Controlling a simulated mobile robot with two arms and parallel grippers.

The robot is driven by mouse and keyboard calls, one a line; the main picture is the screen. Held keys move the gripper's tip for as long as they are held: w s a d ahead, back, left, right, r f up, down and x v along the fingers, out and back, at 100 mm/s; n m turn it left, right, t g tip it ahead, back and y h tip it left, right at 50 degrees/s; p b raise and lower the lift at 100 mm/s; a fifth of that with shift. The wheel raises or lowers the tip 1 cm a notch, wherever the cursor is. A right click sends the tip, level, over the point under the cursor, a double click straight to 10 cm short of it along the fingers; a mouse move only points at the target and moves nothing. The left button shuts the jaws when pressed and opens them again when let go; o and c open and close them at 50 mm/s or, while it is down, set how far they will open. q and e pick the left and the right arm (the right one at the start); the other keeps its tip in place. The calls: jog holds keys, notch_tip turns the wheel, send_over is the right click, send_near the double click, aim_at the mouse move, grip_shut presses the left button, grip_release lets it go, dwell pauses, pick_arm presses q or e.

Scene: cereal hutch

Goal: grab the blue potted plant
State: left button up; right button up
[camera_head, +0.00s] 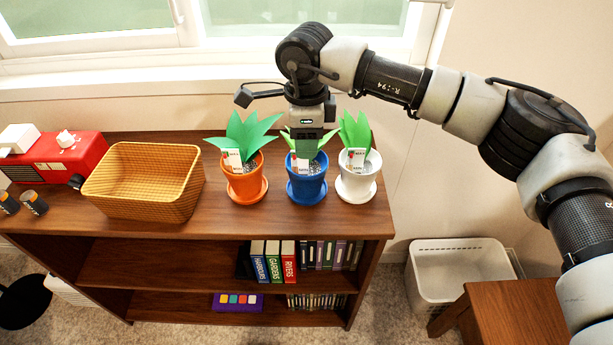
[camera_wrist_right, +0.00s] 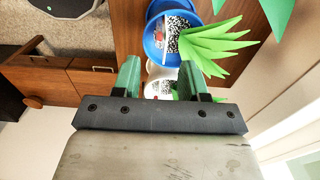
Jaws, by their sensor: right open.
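The blue potted plant (camera_head: 307,184) stands upright on a blue saucer on the wooden shelf top, between an orange potted plant (camera_head: 245,179) and a white potted plant (camera_head: 357,177). Its leaves are partly hidden behind my right gripper (camera_head: 306,150), which hangs down over it. In the right wrist view, the blue pot (camera_wrist_right: 153,38) with its label and green leaves shows just beyond the fingertips. The open right gripper (camera_wrist_right: 160,72) has its two fingers apart, and the white pot (camera_wrist_right: 158,88) shows between and behind them. My left gripper is out of view.
Books (camera_head: 273,263) fill lower shelves. A white bin (camera_head: 457,272) is on the floor at right. The window is behind.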

aim_at(307, 169)
notch_tip(307, 169, down, 5)
jog(key=shift+r+p, duration=0.1)
jog(key=shift+p, duration=0.3)
grip_shut()
jog(key=shift+r, duration=0.1)
